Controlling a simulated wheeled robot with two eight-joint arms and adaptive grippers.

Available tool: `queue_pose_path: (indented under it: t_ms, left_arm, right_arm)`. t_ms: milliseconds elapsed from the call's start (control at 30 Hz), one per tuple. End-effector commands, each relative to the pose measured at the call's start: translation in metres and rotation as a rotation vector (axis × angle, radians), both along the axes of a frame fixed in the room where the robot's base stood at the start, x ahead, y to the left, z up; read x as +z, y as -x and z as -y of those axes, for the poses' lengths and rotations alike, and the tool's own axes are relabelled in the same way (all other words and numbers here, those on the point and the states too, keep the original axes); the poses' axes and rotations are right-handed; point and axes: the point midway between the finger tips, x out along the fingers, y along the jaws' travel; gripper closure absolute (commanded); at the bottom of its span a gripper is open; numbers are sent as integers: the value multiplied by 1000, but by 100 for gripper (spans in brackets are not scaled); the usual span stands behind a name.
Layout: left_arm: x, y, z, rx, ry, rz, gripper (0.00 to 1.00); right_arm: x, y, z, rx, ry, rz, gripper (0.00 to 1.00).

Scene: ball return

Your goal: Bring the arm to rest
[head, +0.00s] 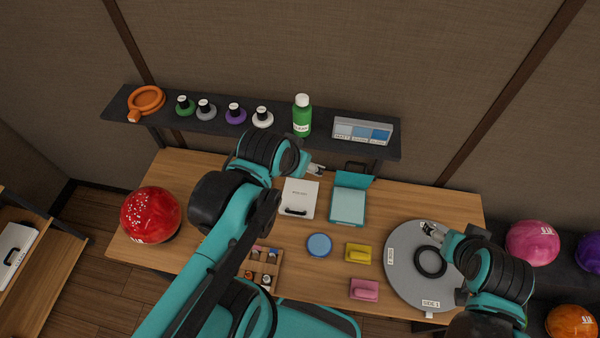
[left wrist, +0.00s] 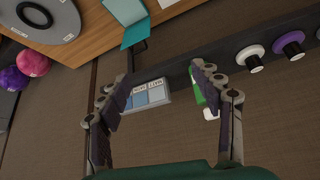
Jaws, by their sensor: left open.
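My left arm comes in from the lower left across the wooden table (head: 175,170). Its gripper (head: 316,170) is over the table's back edge, near the white box (head: 300,198) and the shelf. In the left wrist view the gripper (left wrist: 160,85) has its two fingers wide apart with nothing between them. The green bottle (left wrist: 196,88) is partly hidden behind one finger. My right gripper (head: 428,228) is over the grey turntable disc (head: 400,280); its fingers are too small to tell if open.
A dark shelf (head: 335,148) behind the table holds the green bottle (head: 302,118), small capped bottles, an orange ring (head: 147,101) and a blue-panelled box (head: 362,131). A red ball (head: 150,215) sits at the table's left. A teal box (head: 348,205) stands open.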

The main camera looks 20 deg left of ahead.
Motion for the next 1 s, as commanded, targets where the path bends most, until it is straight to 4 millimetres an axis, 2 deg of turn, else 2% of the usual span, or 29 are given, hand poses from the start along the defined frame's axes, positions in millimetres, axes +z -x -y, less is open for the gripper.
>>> queue_pose_path:
  t_ms: [100, 200, 533, 667, 867, 1000]
  left_arm:
    - [-15, 18, 7, 7, 7, 26, 35]
    - [-21, 23, 9, 12, 11, 37, 35]
    - [-22, 24, 9, 14, 13, 40, 35]
    - [-30, 24, 9, 14, 13, 40, 35]
    - [-69, 24, 9, 14, 13, 39, 35]
    - [-111, 24, 9, 14, 13, 39, 35]
  right_arm:
    - [0, 0, 0, 0, 0, 0, 28]
    - [0, 0, 0, 0, 0, 0, 28]
    - [0, 0, 0, 0, 0, 0, 28]
    - [-9, 0, 0, 0, 0, 0, 28]
    - [-47, 0, 0, 0, 0, 0, 28]
    - [-89, 0, 0, 0, 0, 0, 28]
